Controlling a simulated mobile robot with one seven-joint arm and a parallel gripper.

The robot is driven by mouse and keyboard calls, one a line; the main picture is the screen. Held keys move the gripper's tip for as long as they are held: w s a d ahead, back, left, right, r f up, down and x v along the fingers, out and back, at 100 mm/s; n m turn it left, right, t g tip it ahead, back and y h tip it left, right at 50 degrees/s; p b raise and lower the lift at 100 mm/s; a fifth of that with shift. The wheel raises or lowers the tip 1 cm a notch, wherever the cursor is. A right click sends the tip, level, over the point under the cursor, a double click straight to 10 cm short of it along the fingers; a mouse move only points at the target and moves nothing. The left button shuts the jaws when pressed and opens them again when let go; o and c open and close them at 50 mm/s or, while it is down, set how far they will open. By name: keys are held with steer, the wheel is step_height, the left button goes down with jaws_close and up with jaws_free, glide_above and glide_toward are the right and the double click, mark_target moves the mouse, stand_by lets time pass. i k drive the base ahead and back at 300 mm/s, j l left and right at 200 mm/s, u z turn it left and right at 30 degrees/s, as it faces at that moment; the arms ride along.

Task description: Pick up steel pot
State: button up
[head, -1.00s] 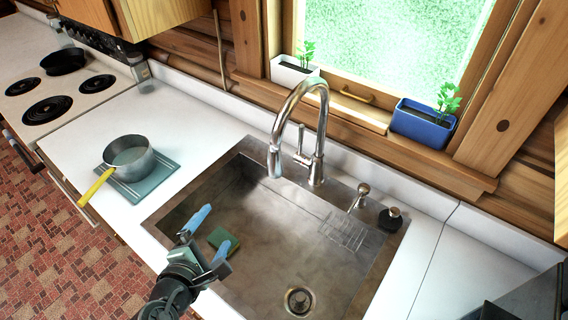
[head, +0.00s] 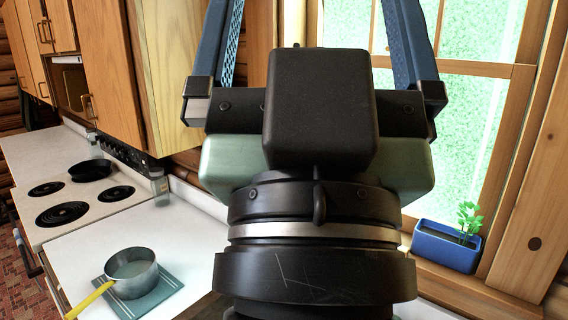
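The steel pot (head: 133,274) sits upright on a teal mat (head: 165,287) on the white counter, at the lower left of the head view. Its yellow handle (head: 90,301) points toward the lower left, over the counter's front edge. My gripper (head: 318,30) fills the middle of the view, very close to the camera and pointing up. Its two blue fingers are spread wide with nothing seen between them; the fingertips are cut off by the top edge. It is apart from the pot, to its right.
A stove (head: 45,213) with a black pan (head: 91,170) stands left of the counter. Wooden cabinets (head: 165,80) hang above. A blue planter (head: 446,245) sits on the windowsill at right. My arm hides the sink area. The counter around the pot is clear.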

mark_target(131, 272)
steer(key=j+u, duration=0.25)
steer(key=i+j+u, duration=0.2)
steer(key=j, duration=0.25)
steer(key=i+j+u, duration=0.1)
steer(key=j+u, duration=0.15)
steer(key=i+j+u, duration=0.45)
steer(key=i, duration=0.25)
steer(key=k+l, duration=0.05)
steer(key=l, duration=0.05)
